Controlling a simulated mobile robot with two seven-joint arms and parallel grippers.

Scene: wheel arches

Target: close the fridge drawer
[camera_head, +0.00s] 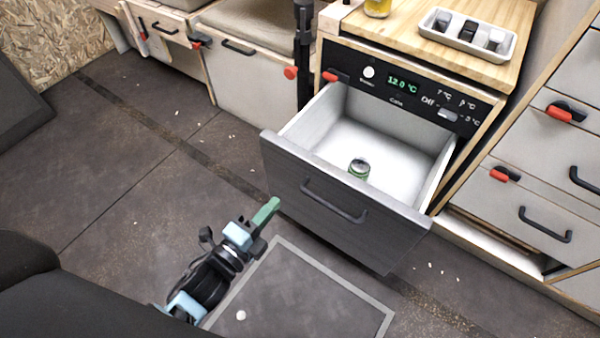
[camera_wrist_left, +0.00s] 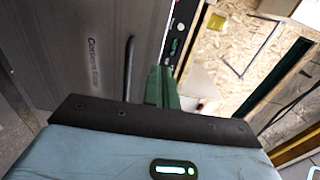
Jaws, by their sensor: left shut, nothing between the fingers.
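The fridge drawer (camera_head: 297,190) stands pulled out from the fridge cabinet, with a dark front and a black bar handle (camera_head: 334,201). My right gripper is not in view.
The fridge control panel (camera_head: 400,88) is above the drawer. A wooden top with a white tray (camera_head: 467,36) is over it. Cabinets with drawers (camera_head: 545,190) stand at right. A grey-framed floor panel (camera_head: 300,300) lies in front. The floor at left is mostly clear.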

